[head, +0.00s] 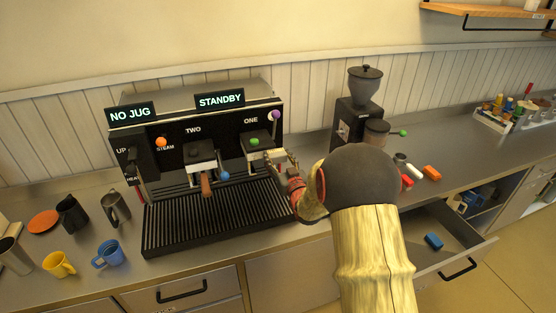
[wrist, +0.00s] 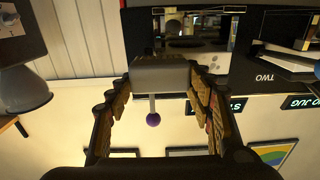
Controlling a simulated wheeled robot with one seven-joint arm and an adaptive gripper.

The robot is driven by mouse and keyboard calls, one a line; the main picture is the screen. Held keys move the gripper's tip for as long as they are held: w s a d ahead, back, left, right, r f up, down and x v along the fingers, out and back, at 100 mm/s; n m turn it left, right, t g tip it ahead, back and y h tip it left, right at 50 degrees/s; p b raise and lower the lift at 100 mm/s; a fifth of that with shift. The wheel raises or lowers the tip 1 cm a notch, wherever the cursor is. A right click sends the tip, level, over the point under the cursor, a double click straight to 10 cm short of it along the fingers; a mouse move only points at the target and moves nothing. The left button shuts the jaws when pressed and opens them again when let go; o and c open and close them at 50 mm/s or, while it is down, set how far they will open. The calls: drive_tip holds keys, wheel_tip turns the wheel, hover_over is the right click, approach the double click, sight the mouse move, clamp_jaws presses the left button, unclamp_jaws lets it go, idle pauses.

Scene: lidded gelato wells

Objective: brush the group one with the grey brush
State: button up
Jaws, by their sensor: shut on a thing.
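The coffee machine (head: 170,135) stands at the back of the counter, with group one (head: 257,148) at its right end, under the label ONE and by a green button. My gripper (head: 291,168) is just right of group one, at the machine's right end. In the wrist view, my gripper (wrist: 160,85) is shut on a grey block-like thing, which I take as the grey brush (wrist: 160,70). In the head view the brush cannot be made out. Whether its bristles touch group one cannot be told.
A portafilter with a brown handle (head: 206,186) sits at group two. The drip tray (head: 210,225) lies below. A grinder (head: 357,115) stands to the right, with small red, white and orange things beyond. Cups and jugs stand left. A drawer (head: 440,245) is open at the right.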

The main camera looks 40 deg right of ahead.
idle(0.4)
drive_tip(key=shift+w+a+b, duration=0.25)
drive_tip(key=shift+a+b, duration=0.3)
drive_tip(key=shift+a, duration=0.3)
drive_tip(key=shift+w+a+b, duration=0.2)
drive_tip(key=shift+a+b, duration=0.3)
drive_tip(key=shift+a, duration=0.3)
drive_tip(key=shift+w+a+b, duration=0.2)
drive_tip(key=shift+a+b, duration=0.2)
drive_tip(key=shift+a, duration=0.15)
drive_tip(key=shift+w+a+b, duration=0.15)
drive_tip(key=shift+a+b, duration=0.2)
drive_tip(key=shift+a, duration=0.2)
drive_tip(key=shift+w+a+b, duration=0.25)
drive_tip(key=shift+a+b, duration=0.3)
drive_tip(key=shift+a, duration=0.25)
drive_tip(key=shift+w+a+b, duration=0.2)
drive_tip(key=shift+a+b, duration=0.3)
drive_tip(key=shift+a, duration=0.3)
drive_tip(key=b+v, duration=0.1)
drive_tip(key=v, duration=0.7)
